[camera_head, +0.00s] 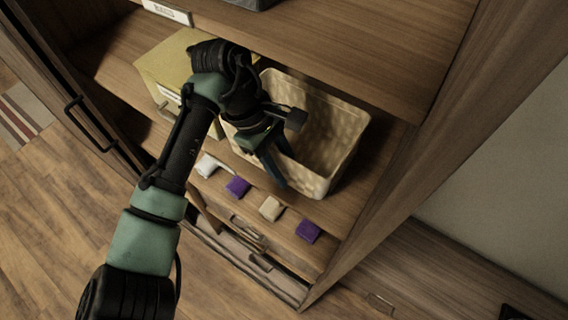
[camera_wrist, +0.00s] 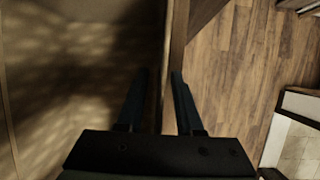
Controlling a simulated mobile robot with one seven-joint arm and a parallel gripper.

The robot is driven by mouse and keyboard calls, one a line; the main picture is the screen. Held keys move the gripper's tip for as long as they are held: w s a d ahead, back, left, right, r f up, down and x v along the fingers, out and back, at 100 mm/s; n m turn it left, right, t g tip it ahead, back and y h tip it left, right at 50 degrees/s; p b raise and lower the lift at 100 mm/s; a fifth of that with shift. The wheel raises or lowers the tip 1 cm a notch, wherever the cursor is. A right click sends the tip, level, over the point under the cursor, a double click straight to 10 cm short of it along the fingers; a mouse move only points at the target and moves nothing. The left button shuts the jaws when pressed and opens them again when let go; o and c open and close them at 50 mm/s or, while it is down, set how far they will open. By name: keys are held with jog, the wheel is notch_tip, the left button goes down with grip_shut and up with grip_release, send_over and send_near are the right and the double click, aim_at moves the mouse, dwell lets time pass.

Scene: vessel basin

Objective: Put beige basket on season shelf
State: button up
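The beige basket (camera_head: 340,135) is an open, woven-looking box on a wooden shelf board inside the cabinet, in the head view. My gripper (camera_head: 279,170) is at its near left wall, pointing down. In the wrist view, the two dark blue fingers of my gripper (camera_wrist: 160,95) stand apart, one on each side of the basket's thin wall (camera_wrist: 165,60). The basket's shaded inside is at left. A gap shows between the left finger and the wall; contact on the right is unclear. Which shelf is the season shelf cannot be told; the upper shelf's label (camera_head: 167,12) is unreadable.
A yellow box (camera_head: 163,66) stands left of the basket, partly behind my arm. The upper shelf board (camera_head: 350,40) overhangs the basket. Small purple and pale items (camera_head: 270,208) lie in front, lower down. A cabinet door with a black handle (camera_head: 90,123) is at left.

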jog(key=shift+r, duration=0.15)
jog(key=shift+w+a+r+b, duration=0.1)
jog(key=shift+r+b, duration=0.1)
jog(key=shift+b, duration=0.45)
jog(key=w+a+b, duration=0.1)
jog(key=a, duration=0.2)
jog(key=w+a+b, duration=0.2)
jog(key=a, duration=0.2)
jog(key=w+a+b, duration=0.2)
jog(key=a, duration=0.2)
jog(key=shift+a+r, duration=0.1)
jog(key=shift+r, duration=0.25)
jog(key=shift+s, duration=0.1)
